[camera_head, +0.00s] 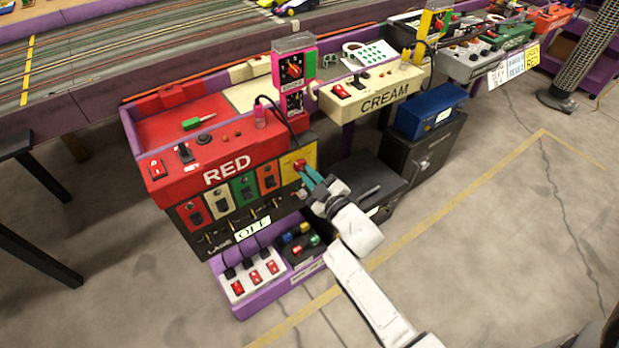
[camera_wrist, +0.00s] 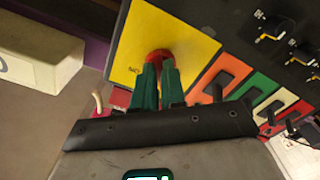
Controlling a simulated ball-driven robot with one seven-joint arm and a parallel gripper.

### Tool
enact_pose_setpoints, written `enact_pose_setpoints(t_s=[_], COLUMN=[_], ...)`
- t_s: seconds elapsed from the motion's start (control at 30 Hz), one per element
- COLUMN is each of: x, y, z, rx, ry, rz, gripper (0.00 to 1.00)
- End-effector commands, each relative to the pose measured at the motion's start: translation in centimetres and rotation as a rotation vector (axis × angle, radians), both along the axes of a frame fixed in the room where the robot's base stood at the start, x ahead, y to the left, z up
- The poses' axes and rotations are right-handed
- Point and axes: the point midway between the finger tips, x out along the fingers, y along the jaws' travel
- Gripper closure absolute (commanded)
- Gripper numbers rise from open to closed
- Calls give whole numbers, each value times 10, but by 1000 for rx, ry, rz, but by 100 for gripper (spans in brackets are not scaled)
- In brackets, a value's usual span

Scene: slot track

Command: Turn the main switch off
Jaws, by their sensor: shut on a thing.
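The main switch is a red rotary knob (camera_head: 300,164) on a yellow plate (camera_head: 312,155) at the right end of the RED station's front panel. In the wrist view the knob (camera_wrist: 159,54) shows between and beyond my fingertips, on the large yellow plate (camera_wrist: 185,28). My gripper (camera_head: 304,171) has green fingers and is shut on the knob; its fingers (camera_wrist: 159,72) also show in the wrist view. The fingers cover much of the knob, so I cannot tell which way it points. Small lettering on the plate is too unclear to read.
Left of the yellow plate are orange, green, white and red switch plates (camera_head: 244,188). An OFF sign (camera_head: 253,228) hangs lower down. Below is a purple shelf with red rocker switches (camera_head: 255,277). A dark cabinet (camera_head: 424,158) stands right. The floor in front is open.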

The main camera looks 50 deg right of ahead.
Motion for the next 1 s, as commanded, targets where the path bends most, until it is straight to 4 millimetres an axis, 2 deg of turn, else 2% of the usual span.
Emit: enact_pose_setpoints(t_s=[0.33, 0.87, 0.9, 1.0], x=[-1, -1, -1, -1], y=[0, 0, 0, 0], z=[-1, -1, -1, -1], rx=[-134, -159, -159, -159], ry=[42, 49, 49, 48], rz=[-1, 0, 0, 0], gripper=[100, 100, 88, 79])
